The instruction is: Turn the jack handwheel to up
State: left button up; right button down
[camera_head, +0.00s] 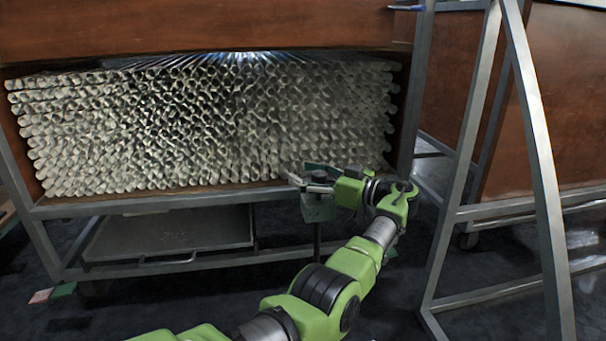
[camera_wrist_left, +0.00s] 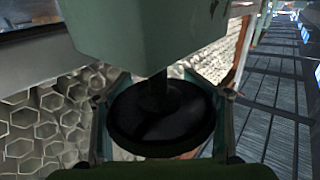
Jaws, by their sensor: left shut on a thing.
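The jack's black round handwheel (camera_wrist_left: 160,122) fills the middle of the left wrist view. A short dark stem joins it to the green jack body (camera_wrist_left: 150,30). In the head view the green jack body (camera_head: 318,210) stands on a post at the rack's front right. My left gripper (camera_head: 316,178) is at the top of the jack, shut on the handwheel, with one finger on each side of the rim. The handwheel is small and partly hidden by the fingers in the head view. My right gripper is not in view.
A metal-framed rack (camera_head: 150,203) holds many stacked glass tubes (camera_head: 210,125) behind the jack. A grey tray (camera_head: 170,232) sits low under the tubes. A slanted metal frame (camera_head: 535,140) stands to the right. Dark floor lies in front.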

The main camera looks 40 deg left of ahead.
pick_arm(q)
jog(key=shift+w+d, duration=0.25)
jog(key=shift+d, duration=0.1)
jog(key=shift+s+n+g, duration=0.2)
jog(key=shift+n+g, duration=0.1)
jog(key=shift+g, duration=0.2)
jog(key=shift+s, duration=0.15)
jog(key=o, duration=0.9)
jog(key=shift+o, duration=0.7)
jog(key=shift+d, duration=0.15)
jog(key=shift+a, duration=0.2)
notch_tip(320, 180, up, 10)
